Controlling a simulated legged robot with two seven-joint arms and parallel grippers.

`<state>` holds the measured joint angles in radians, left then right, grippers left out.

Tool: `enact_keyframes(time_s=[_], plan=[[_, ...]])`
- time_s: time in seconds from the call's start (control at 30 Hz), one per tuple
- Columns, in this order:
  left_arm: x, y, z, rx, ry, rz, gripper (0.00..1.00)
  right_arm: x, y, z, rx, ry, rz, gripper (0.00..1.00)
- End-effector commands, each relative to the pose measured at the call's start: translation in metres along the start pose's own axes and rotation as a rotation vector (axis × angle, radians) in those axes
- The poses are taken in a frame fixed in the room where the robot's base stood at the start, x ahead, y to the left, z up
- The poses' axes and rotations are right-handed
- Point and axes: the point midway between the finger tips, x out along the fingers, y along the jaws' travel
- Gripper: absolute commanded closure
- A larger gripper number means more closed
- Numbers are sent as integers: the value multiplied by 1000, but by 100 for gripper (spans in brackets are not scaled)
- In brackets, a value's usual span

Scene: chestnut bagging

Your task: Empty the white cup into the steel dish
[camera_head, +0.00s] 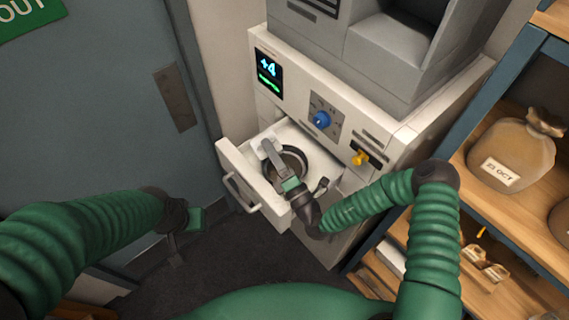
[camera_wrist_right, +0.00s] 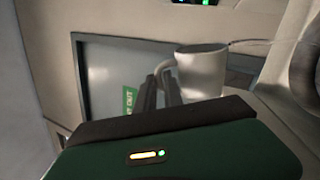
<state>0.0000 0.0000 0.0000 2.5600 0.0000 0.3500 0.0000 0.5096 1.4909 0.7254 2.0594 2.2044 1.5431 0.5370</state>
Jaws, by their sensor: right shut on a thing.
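The white cup (camera_wrist_right: 203,72) shows in the right wrist view, with its handle between the dark fingers of my right gripper (camera_wrist_right: 165,85), which is shut on it. In the head view my right gripper (camera_head: 292,187) is over the open drawer, and the cup is hard to make out there. The round steel dish (camera_head: 299,157) sits in the drawer, partly hidden by the gripper. A rounded grey edge at the right of the wrist view may be the dish. The cup's contents and exact tilt are unclear. My left gripper (camera_head: 180,238) hangs left of the drawer; its fingers are too dark to judge.
The white drawer (camera_head: 240,178) projects from a machine with a lit display (camera_head: 268,72), a blue knob (camera_head: 320,120) and a yellow lever (camera_head: 360,157). A wooden shelf at right holds a tied sack (camera_head: 513,150). A grey door (camera_head: 110,110) stands at left.

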Motion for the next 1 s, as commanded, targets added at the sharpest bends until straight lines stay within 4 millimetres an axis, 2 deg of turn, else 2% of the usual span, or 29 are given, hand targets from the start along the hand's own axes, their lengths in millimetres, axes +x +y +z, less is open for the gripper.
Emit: enact_keyframes(time_s=[0.57, 1.0], plan=[[16, 0, 4, 0, 0, 0, 64, -2, -13, 4, 64, -25, 0, 100], [10, 0, 2, 0, 0, 0, 64, -1, -11, 9, 114, -44, -3, 100]])
